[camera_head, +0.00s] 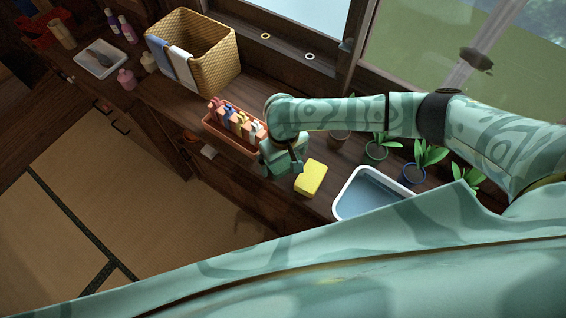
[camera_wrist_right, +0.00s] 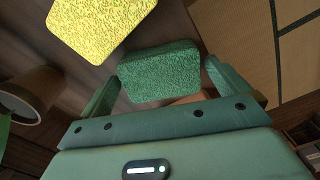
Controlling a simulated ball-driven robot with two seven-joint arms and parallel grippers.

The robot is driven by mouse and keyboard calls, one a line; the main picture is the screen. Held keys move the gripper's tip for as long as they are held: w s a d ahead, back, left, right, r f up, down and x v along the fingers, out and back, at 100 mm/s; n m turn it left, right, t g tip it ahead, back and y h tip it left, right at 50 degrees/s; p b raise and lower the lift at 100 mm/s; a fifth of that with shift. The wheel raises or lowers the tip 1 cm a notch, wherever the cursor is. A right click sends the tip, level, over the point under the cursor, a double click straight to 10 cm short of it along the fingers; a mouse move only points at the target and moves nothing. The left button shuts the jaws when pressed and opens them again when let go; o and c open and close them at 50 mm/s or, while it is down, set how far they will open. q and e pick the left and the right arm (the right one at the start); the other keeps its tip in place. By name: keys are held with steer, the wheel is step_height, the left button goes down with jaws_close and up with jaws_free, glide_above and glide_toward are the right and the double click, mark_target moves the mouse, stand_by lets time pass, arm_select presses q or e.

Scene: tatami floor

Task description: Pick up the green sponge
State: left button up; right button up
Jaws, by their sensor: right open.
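The green sponge (camera_wrist_right: 160,72) is a rough-textured block lying on the dark wooden counter. In the right wrist view it sits between the two fingers of my right gripper (camera_wrist_right: 161,80), which are spread apart on either side of it. I cannot tell whether the right finger touches it. In the head view my right gripper (camera_head: 284,160) is low over the counter, and I cannot make out the green sponge apart from the similarly coloured gripper there. A yellow sponge (camera_head: 311,178) lies just right of the gripper; it also shows in the right wrist view (camera_wrist_right: 92,22). My left gripper is out of view.
A terracotta tray (camera_head: 228,139) of pegs stands close left of the gripper. A white-rimmed basin (camera_head: 337,208) stands to the right, with potted plants (camera_head: 376,150) behind. A wicker basket (camera_head: 215,66) with cloths stands further left. The window is behind the counter.

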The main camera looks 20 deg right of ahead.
steer(key=c, duration=0.9)
steer(key=shift+r, duration=0.1)
